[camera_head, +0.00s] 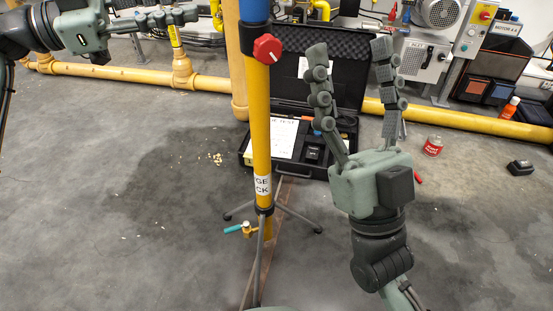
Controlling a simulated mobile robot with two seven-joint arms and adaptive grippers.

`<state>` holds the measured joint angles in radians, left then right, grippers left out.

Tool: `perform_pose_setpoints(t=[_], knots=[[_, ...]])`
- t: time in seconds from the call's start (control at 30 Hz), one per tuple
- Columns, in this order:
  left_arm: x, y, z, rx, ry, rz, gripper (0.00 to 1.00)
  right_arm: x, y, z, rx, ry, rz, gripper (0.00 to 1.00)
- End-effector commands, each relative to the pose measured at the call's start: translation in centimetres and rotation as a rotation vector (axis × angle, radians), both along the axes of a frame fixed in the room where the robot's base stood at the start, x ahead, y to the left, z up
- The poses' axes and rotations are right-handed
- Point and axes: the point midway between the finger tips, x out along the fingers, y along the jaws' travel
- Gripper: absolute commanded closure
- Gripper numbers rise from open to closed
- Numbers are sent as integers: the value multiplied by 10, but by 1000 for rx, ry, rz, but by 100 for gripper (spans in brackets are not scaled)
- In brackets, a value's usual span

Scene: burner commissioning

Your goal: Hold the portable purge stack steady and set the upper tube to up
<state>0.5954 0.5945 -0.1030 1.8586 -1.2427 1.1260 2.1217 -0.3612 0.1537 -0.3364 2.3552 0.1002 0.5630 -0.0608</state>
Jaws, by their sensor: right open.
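The portable purge stack (261,140) stands upright in the middle, a yellow tube on a dark tripod. Its blue upper tube (255,10) rises out of the black collar and leaves the picture at the top. A red clamp knob (267,48) sits on the collar. My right gripper (349,48) is open and empty, fingers pointing up, to the right of the stack and apart from it. My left gripper (190,15) is at the upper left, fingers pointing right toward the stack, with a gap to it. Its fingers overlap, so its opening is unclear.
An open black case (322,88) with a white sheet (283,138) lies behind the stack. A yellow floor pipe (120,75) runs across the back. A teal-handled valve (233,228) sits low on the stack. A red can (433,147) stands at right. The front floor is clear.

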Motion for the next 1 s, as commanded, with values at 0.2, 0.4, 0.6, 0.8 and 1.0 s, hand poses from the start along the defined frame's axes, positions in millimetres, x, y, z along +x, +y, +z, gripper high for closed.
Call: perform_pose_setpoints(t=[0.2,0.4,0.6,0.8,1.0], knots=[[0,0,0,0,0,0,66,72,34,-100,-116,298,71,39],[0,0,0,0,0,0,66,116,56,-206,-266,563,132,39],[0,0,0,0,0,0,66,134,61,-289,-394,754,178,39],[0,0,0,0,0,0,66,139,60,-326,-450,836,200,39],[0,0,0,0,0,0,66,157,71,-329,-454,842,203,39]])
